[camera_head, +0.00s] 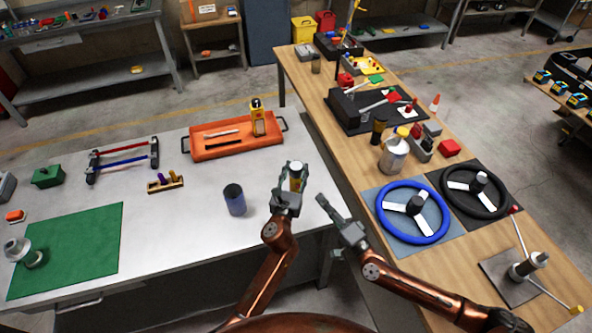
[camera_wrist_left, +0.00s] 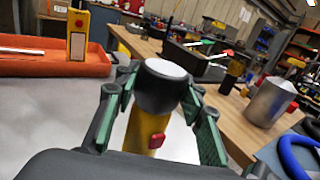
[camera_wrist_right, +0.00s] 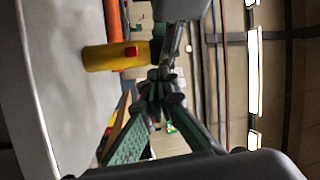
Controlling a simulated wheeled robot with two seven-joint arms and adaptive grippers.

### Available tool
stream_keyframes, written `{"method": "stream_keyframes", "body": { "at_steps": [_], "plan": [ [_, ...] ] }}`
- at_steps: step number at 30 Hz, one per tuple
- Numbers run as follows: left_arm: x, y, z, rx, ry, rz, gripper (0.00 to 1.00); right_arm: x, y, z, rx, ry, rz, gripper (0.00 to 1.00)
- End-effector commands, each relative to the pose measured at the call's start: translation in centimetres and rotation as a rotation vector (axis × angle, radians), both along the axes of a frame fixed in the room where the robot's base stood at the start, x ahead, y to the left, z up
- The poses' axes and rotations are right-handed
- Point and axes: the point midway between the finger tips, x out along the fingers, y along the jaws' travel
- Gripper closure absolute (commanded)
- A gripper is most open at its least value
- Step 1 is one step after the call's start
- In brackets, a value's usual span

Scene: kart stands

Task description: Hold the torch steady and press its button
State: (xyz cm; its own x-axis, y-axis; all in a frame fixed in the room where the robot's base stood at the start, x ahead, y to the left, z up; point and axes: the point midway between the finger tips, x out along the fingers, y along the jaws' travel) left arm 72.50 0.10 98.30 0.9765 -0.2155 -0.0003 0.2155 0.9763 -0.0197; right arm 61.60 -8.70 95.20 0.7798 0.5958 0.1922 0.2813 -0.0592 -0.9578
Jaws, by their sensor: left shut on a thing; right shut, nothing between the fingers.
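The torch has a yellow body, a black head and a white lens, and it stands upright in my left gripper (camera_head: 292,178). In the left wrist view, the torch (camera_wrist_left: 150,115) sits between the green-padded fingers, with its red button (camera_wrist_left: 157,140) showing on its side. My right gripper (camera_head: 323,202) is shut and empty, just right of the torch and apart from it. In the right wrist view, the torch's yellow body (camera_wrist_right: 103,57) and its red button (camera_wrist_right: 131,51) lie beyond the closed fingertips (camera_wrist_right: 153,88). The fingertips do not touch the button.
On the white table, a dark blue can (camera_head: 234,198) stands left of my left gripper. An orange tray (camera_head: 205,151) holding a yellow device (camera_head: 257,115) is behind it. The wooden bench (camera_head: 350,160) on the right carries blue (camera_head: 378,213) and black steering wheels. A green mat (camera_head: 70,245) lies at left.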

Motion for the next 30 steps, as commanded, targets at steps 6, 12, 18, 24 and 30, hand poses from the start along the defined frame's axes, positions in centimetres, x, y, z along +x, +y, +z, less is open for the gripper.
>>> {"method": "stream_keyframes", "body": {
  "at_steps": [6,12,18,24,30],
  "plan": [
    [0.0,0.0,0.0,-0.001,0.001,-0.001,0.95,0.5,-0.2,2.6,-0.259,-0.315,0.0,1.0],
    [0.0,0.0,0.0,-0.001,0.001,-0.001,0.95,0.1,0.3,4.1,-0.51,-0.592,0.003,1.0],
    [0.0,0.0,0.0,-0.001,0.001,-0.001,0.95,-0.8,1.2,4.3,-0.774,-0.857,0.011,1.0],
    [0.0,0.0,0.0,-0.001,0.001,-0.001,0.95,-1.8,2.3,3.2,-1.047,-1.112,0.026,1.0],
    [0.0,0.0,0.0,-0.001,0.001,-0.001,0.95,-2.6,3.1,1.1,-1.312,-1.343,0.051,1.0]
  ]
}}
